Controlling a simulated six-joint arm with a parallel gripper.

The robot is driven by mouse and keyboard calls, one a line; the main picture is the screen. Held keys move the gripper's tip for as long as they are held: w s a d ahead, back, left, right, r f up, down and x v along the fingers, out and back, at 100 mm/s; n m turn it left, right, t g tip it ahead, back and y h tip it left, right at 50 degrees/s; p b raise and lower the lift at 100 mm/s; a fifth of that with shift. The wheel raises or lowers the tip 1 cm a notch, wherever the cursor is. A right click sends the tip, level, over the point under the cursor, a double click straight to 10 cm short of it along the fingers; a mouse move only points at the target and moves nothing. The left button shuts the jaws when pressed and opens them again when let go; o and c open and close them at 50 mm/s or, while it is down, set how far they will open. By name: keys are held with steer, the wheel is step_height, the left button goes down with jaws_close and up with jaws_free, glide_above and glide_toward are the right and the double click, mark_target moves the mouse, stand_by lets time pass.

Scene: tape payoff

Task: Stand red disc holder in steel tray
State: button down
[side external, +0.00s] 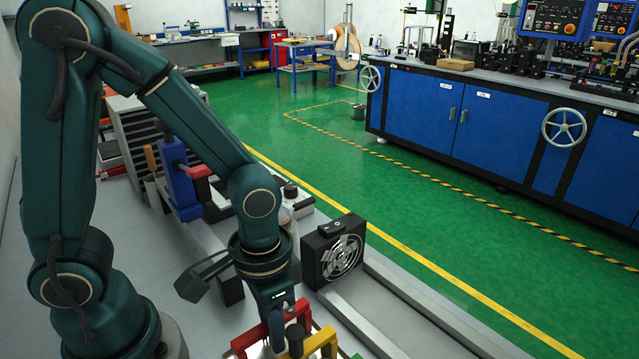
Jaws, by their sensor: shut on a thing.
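My gripper (277,320) is at the bottom edge of the side external view, pointing down and shut on the red disc holder (245,341). Red parts of the holder show on both sides of the fingers; its lower part is cut off by the picture edge. A yellow holder (321,342) stands close to its right, with a dark knob in front of the fingers. I cannot make out the steel tray or tell whether the red holder touches anything below.
A black fan unit (334,251) stands to the right of my gripper, beside long grey rails (415,312). A blue clamp-like stand with a red part (180,178) is behind my forearm. A bit of green (356,356) shows at the bottom edge. Blue cabinets (420,110) are farther off.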

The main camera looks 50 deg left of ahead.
steer(key=shift+f, duration=0.15)
steer(key=shift+c, duration=0.2)
jaws_free()
stand_by(0.3)
steer(key=shift+r, duration=3.55)
